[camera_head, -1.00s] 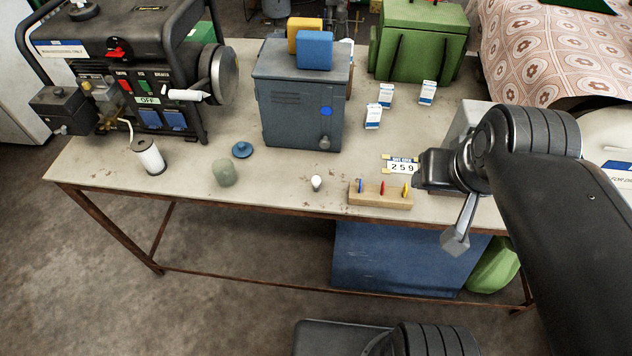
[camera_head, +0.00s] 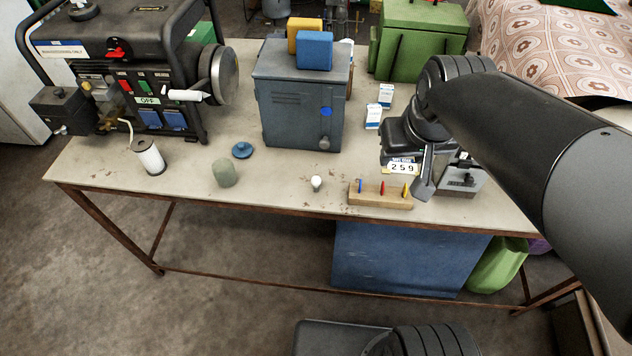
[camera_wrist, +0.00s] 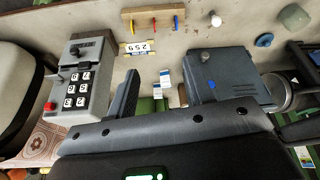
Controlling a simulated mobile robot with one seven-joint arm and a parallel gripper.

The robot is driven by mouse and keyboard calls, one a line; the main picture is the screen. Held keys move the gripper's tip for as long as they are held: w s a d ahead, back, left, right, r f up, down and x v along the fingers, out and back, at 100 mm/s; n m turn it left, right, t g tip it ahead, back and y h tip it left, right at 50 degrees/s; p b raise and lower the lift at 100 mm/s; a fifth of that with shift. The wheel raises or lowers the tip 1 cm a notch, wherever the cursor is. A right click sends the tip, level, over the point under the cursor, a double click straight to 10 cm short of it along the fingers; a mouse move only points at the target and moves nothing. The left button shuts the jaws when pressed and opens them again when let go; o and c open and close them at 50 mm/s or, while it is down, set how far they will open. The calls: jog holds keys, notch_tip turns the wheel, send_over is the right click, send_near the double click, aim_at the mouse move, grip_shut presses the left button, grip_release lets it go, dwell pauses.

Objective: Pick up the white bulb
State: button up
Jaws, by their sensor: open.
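The white bulb (camera_head: 316,182) stands on the table near its front edge, left of a wooden block. It also shows at the top of the wrist view (camera_wrist: 216,20). My gripper (camera_head: 407,172) is open and empty, over the right part of the table. It is to the right of the bulb and apart from it. In the wrist view my gripper (camera_wrist: 160,88) has its fingers spread, with nothing held between them.
A wooden block (camera_head: 380,198) with coloured pegs stands between bulb and gripper. A grey metal box (camera_head: 300,110) stands behind the bulb. A green-grey cylinder (camera_head: 224,173) and blue lid (camera_head: 242,150) lie to its left. A keypad device (camera_wrist: 80,80) stands at right of the table.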

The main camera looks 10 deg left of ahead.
jog(key=w+a+f+n+g, duration=0.2)
jog(key=w+a+f+n, duration=0.1)
jog(key=w+a+f, duration=0.4)
jog(key=n+g, duration=0.1)
jog(key=n, duration=0.1)
send_near(316, 178)
jog(key=f, duration=0.1)
notch_tip(316, 178, down, 5)
jog(key=shift+a+r, duration=0.1)
jog(key=shift+r, duration=0.1)
jog(key=shift+w+a+f, duration=0.1)
jog(key=shift+w+f, duration=0.1)
jog(key=shift+f, duration=0.75)
jog(key=shift+w+f, duration=0.2)
jog(key=shift+f, duration=0.75)
jog(key=shift+w+a+f, duration=0.1)
jog(key=shift+w+f, duration=0.1)
jog(key=shift+f, duration=0.75)
jog(key=shift+c, duration=0.5)
jog(key=c, duration=0.7)
